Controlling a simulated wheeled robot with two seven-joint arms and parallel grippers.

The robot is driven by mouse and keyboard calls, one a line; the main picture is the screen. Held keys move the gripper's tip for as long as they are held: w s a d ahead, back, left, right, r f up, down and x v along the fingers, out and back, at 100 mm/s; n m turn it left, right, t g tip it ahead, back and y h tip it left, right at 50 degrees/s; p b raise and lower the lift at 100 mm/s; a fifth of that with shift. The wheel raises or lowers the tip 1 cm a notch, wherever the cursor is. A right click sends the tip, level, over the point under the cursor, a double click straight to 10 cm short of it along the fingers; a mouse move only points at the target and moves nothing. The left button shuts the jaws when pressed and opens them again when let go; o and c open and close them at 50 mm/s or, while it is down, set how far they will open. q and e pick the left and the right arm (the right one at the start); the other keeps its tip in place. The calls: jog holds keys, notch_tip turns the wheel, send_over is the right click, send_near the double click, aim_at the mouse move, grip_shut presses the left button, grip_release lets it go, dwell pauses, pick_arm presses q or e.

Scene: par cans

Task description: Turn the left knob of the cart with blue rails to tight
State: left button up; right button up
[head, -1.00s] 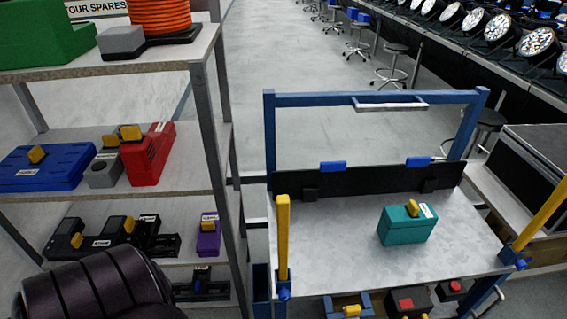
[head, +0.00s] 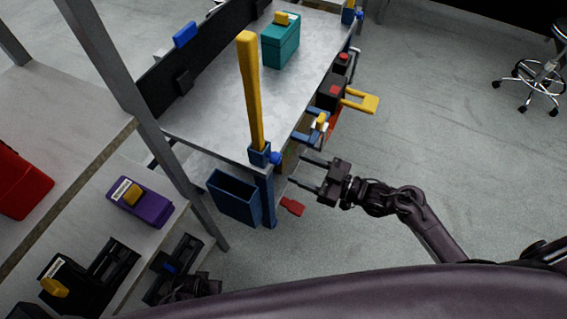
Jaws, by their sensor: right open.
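The cart with blue rails has a grey top (head: 225,95) that runs from lower left to upper right. Its left knob (head: 276,158) is small and blue, at the foot of an upright yellow post (head: 251,90) in a blue socket at the near corner. Another blue knob (head: 360,15) shows at the far corner. My right gripper (head: 297,170) is open and empty, its fingers pointing left toward the left knob, a little to its right and apart from it.
A teal box (head: 280,45) stands on the cart. A blue bin (head: 234,197), a red tag (head: 292,206) and a yellow handle (head: 360,101) are on its sides. A shelf with a purple case (head: 140,203) is at left.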

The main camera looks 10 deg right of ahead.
aim_at(280, 160)
jog(key=x, duration=0.5)
jog(key=shift+w+d+f, duration=0.1)
jog(key=shift+w+d, duration=0.05)
jog(key=shift+w+a, duration=0.15)
jog(key=shift+a, duration=0.25)
jog(key=c, duration=1)
pick_arm(q)
jog(key=shift+w+d+r, duration=0.1)
jog(key=shift+w+r, duration=0.1)
jog(key=shift+r, duration=0.15)
